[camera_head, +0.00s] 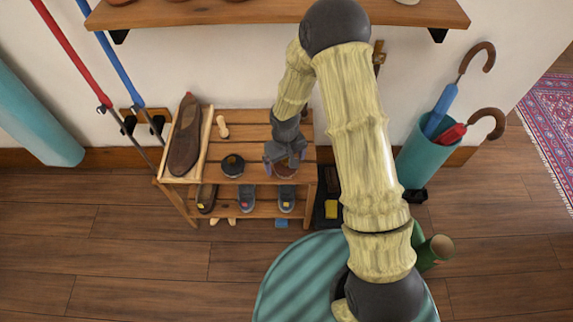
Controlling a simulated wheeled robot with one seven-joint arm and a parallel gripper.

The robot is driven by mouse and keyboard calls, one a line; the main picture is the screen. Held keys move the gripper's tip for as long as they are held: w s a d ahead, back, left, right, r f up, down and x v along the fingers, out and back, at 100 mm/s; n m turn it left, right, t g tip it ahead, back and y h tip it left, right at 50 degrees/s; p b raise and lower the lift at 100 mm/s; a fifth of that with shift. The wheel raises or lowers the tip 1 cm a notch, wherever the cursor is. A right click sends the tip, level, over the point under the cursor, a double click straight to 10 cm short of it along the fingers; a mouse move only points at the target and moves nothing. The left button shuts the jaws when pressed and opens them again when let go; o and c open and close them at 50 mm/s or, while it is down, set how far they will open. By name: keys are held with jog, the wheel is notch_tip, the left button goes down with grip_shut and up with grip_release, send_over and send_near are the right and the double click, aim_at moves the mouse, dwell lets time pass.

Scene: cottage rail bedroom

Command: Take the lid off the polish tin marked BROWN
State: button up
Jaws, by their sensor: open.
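A round dark tin (232,166) stands on the top shelf of the wooden shoe rack, left of my gripper. A second round tin (287,170) with a brownish top stands to its right, directly below and partly hidden by my gripper (284,162). My gripper points down with its jaws open around or just above this second tin; I cannot tell whether they touch it. The markings on both tins are too small to read, so I cannot tell which says BROWN. Both tins look covered.
The wooden rack (256,131) also holds a brown shoe (185,137) in a tray and a small wooden piece (222,127). More shoes sit on the lower shelf. A wall shelf (200,14) overhangs behind. A teal umbrella stand (425,160) is at the right.

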aim_at(286, 160)
jog(key=shift+d, duration=0.1)
jog(key=shift+c, duration=0.3)
jog(key=c, duration=1)
jog(key=shift+o, duration=0.2)
jog(key=shift+r, duration=0.15)
notch_tip(286, 160, up, 10)
jog(key=p, duration=0.3)
